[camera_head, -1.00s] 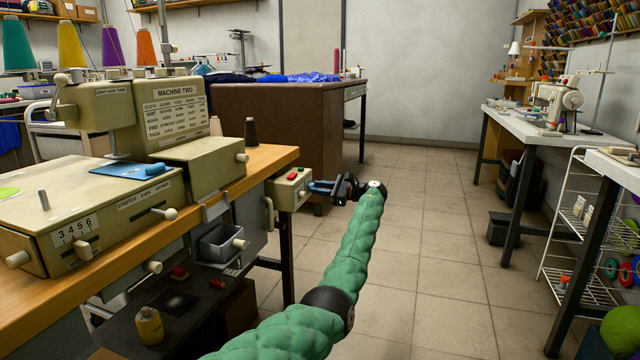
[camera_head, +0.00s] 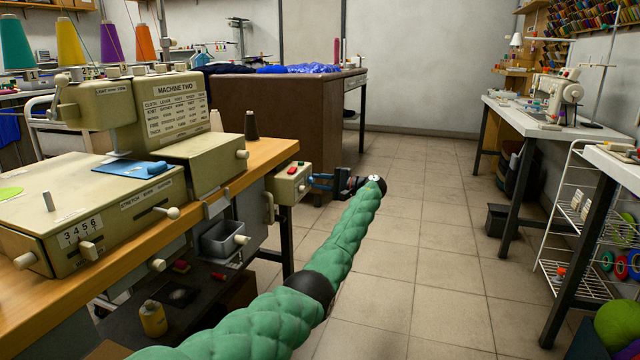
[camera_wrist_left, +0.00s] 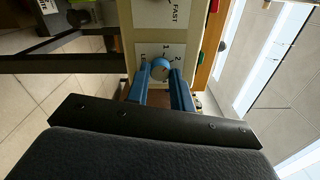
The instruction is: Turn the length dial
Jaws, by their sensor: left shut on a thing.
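The length dial is a small round knob (camera_wrist_left: 160,69) in the left wrist view, on a pale plate marked with numbers and a label that is partly hidden. It is on the control box (camera_head: 289,184) under the right end of the sewing machine's table. My left gripper (camera_head: 314,180) reaches that box's right side from the right. In the left wrist view, the blue fingers (camera_wrist_left: 162,82) are shut on the dial, one on each side. The dial itself is hidden in the head view. My right gripper is in neither view.
The sewing machine marked Machine Two (camera_head: 175,115) stands on the wooden table (camera_head: 262,158). A grey bin (camera_head: 222,240) hangs below it. A plate marked FAST (camera_wrist_left: 165,14) is beside the dial's plate. The tiled floor (camera_head: 420,250) to the right is clear.

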